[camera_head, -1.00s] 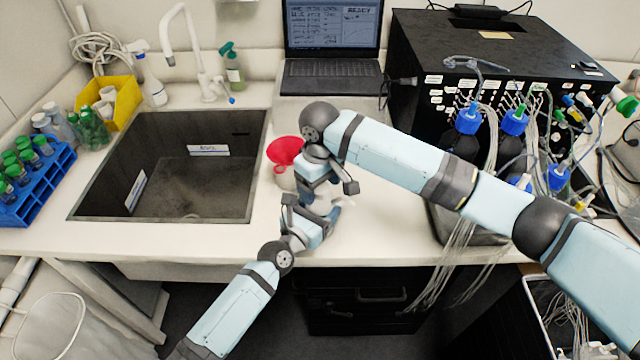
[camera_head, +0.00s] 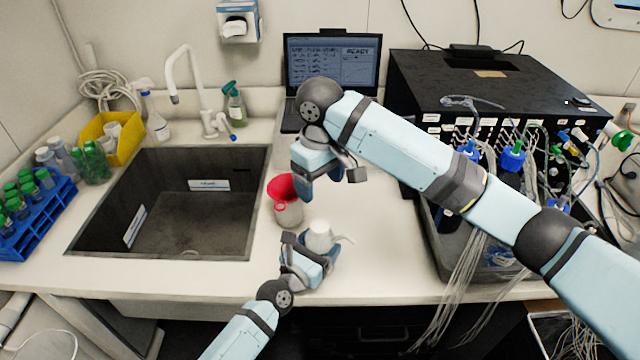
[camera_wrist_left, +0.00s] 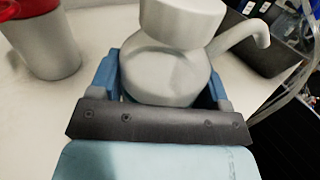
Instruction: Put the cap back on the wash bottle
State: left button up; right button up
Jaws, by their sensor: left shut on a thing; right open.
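The white wash bottle (camera_head: 320,243) stands near the counter's front edge. The left wrist view shows its rounded body (camera_wrist_left: 165,78) between my left fingers. A white cap (camera_wrist_left: 182,18) with a bent spout (camera_wrist_left: 245,42) sits on top of the bottle, and the spout points right. I cannot tell how firmly the cap is seated. My left gripper (camera_head: 312,252) is shut on the bottle body. My right gripper (camera_head: 322,184) is open and empty above the counter, behind the bottle and apart from it.
A red funnel (camera_head: 281,187) rests in a pale container (camera_head: 289,213) just left of my right gripper; it also shows in the left wrist view (camera_wrist_left: 25,8). The sink (camera_head: 170,205) lies left. A dark tray (camera_head: 440,238) with bottles and tubing stands right.

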pick_arm(q)
jog(key=o, duration=1.8)
jog(key=b+v, duration=0.1)
jog(key=v, duration=1.2)
jog(key=shift+s+a+b, duration=0.25)
jog(key=shift+s+b, duration=0.1)
